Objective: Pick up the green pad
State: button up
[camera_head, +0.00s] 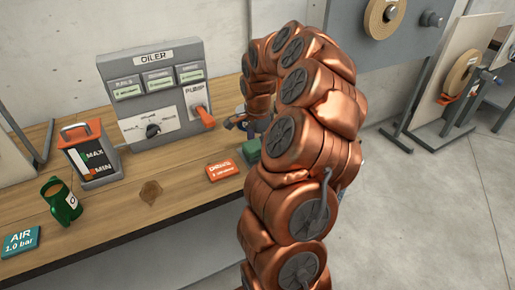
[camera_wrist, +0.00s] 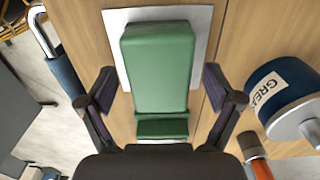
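The green pad (camera_wrist: 157,75) is a block with a lower step at its near end. It lies on a pale square plate (camera_wrist: 203,30) on the wooden table. It also shows in the head view as a small green block (camera_head: 252,151), partly hidden by my arm. My gripper (camera_wrist: 160,92) is open, with one finger on each side of the pad and a visible gap to both sides. In the head view my gripper (camera_head: 240,122) is small and partly hidden near the pad.
A blue tin labelled GREASE (camera_wrist: 270,85) stands right of the pad, with an orange-handled thing (camera_wrist: 256,160) below it. A blue-handled metal tool (camera_wrist: 58,60) is at left.

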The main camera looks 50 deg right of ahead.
aim_at(258, 143)
jog(key=c, duration=1.1)
jog(key=shift+r, duration=0.1)
jog(key=shift+c, duration=0.2)
jog(key=shift+r+b, duration=0.65)
jog(key=shift+r, duration=1)
jog(key=s+a+r+b, duration=0.1)
jog(key=s+a+b, duration=0.2)
jog(key=s+a, duration=0.7)
jog(key=shift+s+a+r, duration=0.2)
jog(key=shift+s+a, duration=0.15)
jog(key=shift+a, duration=0.7)
jog(key=o, duration=0.5)
jog(key=c, duration=0.4)
jog(key=shift+o, duration=0.2)
